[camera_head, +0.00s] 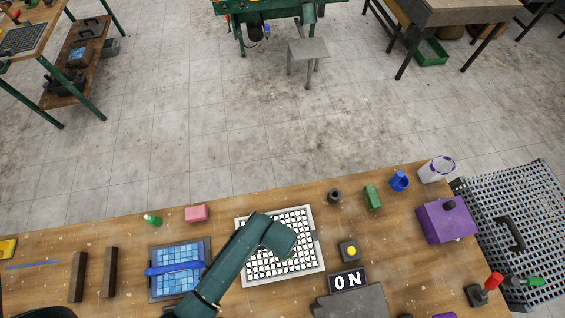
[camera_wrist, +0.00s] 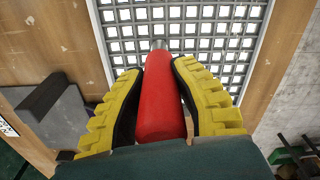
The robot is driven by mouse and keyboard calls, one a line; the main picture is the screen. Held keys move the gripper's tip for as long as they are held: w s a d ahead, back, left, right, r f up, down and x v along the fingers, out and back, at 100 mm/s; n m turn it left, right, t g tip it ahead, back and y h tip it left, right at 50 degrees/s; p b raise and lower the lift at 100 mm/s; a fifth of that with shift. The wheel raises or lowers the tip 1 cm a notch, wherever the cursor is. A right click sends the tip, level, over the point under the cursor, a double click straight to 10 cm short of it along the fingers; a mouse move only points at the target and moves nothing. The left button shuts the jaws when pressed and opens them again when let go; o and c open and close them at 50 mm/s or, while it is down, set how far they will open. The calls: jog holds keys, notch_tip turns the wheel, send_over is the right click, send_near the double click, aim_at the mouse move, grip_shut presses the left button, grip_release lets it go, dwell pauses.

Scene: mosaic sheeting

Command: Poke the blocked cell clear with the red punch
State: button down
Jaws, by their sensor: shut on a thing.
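The red punch (camera_wrist: 160,100) is held between the yellow-padded fingers of my gripper (camera_wrist: 157,66) in the wrist view. Its grey metal tip points away from me toward the white grid (camera_wrist: 113,74). I cannot tell whether the tip touches the grid or is above it. In the head view the grid (camera_head: 254,277) lies on the wooden bench, and my green arm covers part of its left and middle. My gripper and the punch are hidden there under the arm. I cannot make out which cell is blocked.
A blue tile sheet (camera_head: 165,286) with a blue-handled tool (camera_head: 174,268) lies left of the grid. A yellow-buttoned box (camera_head: 349,251) and an "ON" sign (camera_head: 348,282) stand right of it. A purple box (camera_head: 446,222) sits further right. Bare bench shows behind the grid.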

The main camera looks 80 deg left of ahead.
jog(key=shift+r, duration=3.45)
